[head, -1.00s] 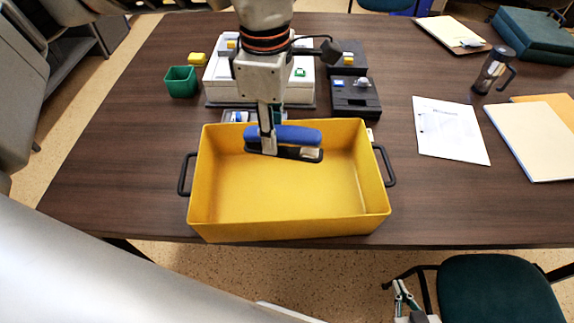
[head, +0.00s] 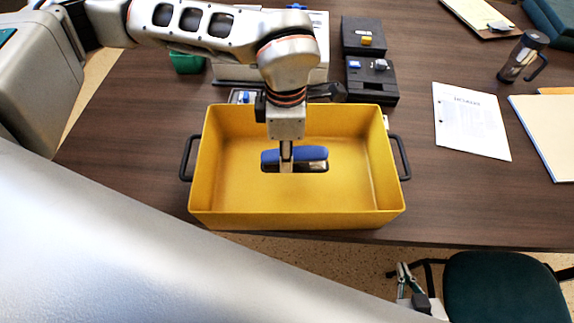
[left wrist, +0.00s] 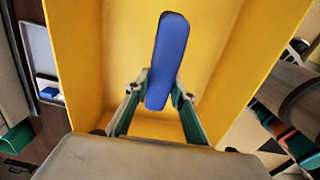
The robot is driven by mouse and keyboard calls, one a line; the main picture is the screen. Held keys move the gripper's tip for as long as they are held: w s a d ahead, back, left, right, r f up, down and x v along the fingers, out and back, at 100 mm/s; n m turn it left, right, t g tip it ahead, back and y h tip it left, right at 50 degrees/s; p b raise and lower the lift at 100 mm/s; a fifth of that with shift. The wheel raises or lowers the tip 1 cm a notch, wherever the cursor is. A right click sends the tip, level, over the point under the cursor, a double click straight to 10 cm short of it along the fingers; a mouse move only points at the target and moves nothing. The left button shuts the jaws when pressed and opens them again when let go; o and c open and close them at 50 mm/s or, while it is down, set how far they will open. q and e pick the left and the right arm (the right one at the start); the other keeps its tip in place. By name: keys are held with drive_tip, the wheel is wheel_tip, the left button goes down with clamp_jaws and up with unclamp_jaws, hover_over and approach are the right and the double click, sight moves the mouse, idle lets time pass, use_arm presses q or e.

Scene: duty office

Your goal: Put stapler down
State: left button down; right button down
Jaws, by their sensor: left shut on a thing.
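The stapler (head: 312,154), blue on top and dark below, is inside the outline of the yellow tray (head: 230,213). My left gripper (head: 286,168) points down and is shut on it near its middle. In the left wrist view the blue top of the stapler (left wrist: 171,45) shows between the fingers of the left gripper (left wrist: 162,92), with the yellow tray floor behind. I cannot tell whether the stapler touches the floor. My right gripper (head: 406,280) is low at the bottom right, beyond the table's front edge, with its fingers apart and empty.
The tray has high walls and black side handles. Black boxes (head: 372,80) and a green cup (head: 187,63) stand behind it. A chair (head: 505,288) is at the front. The tray is otherwise empty.

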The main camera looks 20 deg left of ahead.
use_arm(q)
drive_tip(key=shift+f+b, duration=0.3)
drive_tip(key=shift+f, duration=2.4)
drive_tip(key=shift+f, duration=0.2)
drive_tip(key=c, duration=1.7)
unclamp_jaws()
wheel_tip(320, 180, up, 12)
drive_tip(key=shift+f+p, duration=0.25)
drive_tip(key=shift+p, duration=0.35)
drive_tip(key=shift+r, duration=0.45)
